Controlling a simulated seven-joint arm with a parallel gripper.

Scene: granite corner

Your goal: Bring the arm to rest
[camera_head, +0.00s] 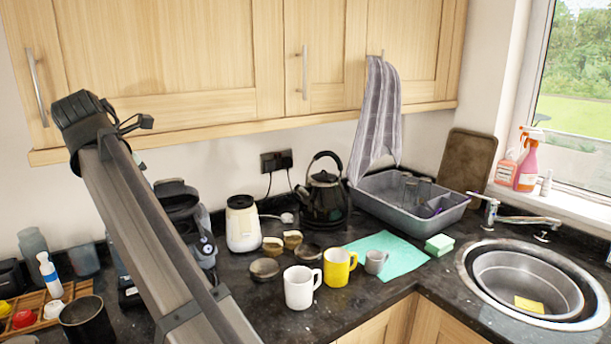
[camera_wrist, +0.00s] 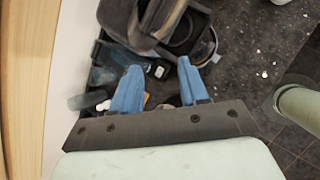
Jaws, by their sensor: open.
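My gripper (camera_wrist: 158,88) shows in the wrist view with its two blue fingers apart and nothing between them. It hangs above the worktop, with a dark appliance (camera_wrist: 180,25) beyond the fingertips. I cannot tell whether the fingers touch anything. In the head view my grey arm link (camera_head: 160,230) rises from the bottom edge to the upper left, up to a dark joint in front of the cupboards. I cannot make out the gripper in the head view; the arm hides part of the counter.
Wooden cupboards (camera_head: 190,55) hang above the counter. A dark machine (camera_head: 180,200) stands behind my arm. A white mug (camera_head: 298,291), a yellow mug (camera_head: 337,270), a grey mug (camera_head: 375,262) and a black kettle (camera_head: 324,200) stand right of it. A sink (camera_head: 470,262) is farther right.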

